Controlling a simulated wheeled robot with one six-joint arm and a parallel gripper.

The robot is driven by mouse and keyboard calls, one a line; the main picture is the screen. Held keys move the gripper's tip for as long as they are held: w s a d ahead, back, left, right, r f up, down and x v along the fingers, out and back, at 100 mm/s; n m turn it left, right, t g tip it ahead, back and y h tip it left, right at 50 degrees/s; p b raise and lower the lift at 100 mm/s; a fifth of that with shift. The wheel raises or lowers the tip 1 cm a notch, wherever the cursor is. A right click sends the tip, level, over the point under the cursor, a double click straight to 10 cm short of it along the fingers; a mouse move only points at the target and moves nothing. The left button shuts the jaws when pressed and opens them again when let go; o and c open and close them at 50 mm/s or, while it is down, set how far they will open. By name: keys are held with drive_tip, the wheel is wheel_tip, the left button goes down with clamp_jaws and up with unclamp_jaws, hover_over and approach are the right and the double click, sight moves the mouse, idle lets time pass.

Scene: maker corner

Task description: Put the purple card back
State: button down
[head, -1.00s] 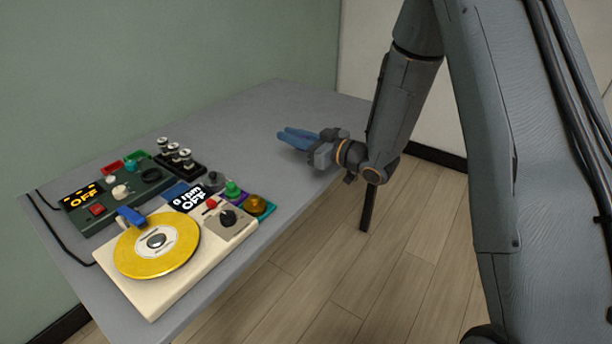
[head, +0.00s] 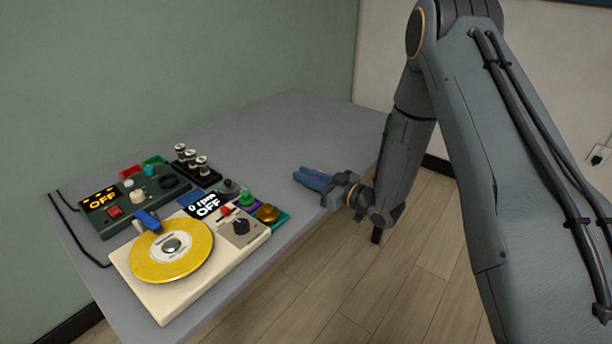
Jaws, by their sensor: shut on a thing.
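My gripper (head: 308,175) is over the right part of the grey table, its blue fingers pointing left and close together. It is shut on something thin. A small purple trace between the fingers looks like the purple card (head: 319,177); most of it is hidden by the fingers.
On the table (head: 285,125) to the left stands a cream turntable box (head: 160,300) with a yellow disc (head: 172,252). A dark green box (head: 125,215) reading OFF, small coloured trays with knobs, and a rack of spools (head: 192,160) stand nearby. The table's far part is clear.

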drive_tip(key=shift+f, duration=0.15)
drive_tip(key=c, duration=2)
unclamp_jaws()
drive_tip(key=o, duration=0.3)
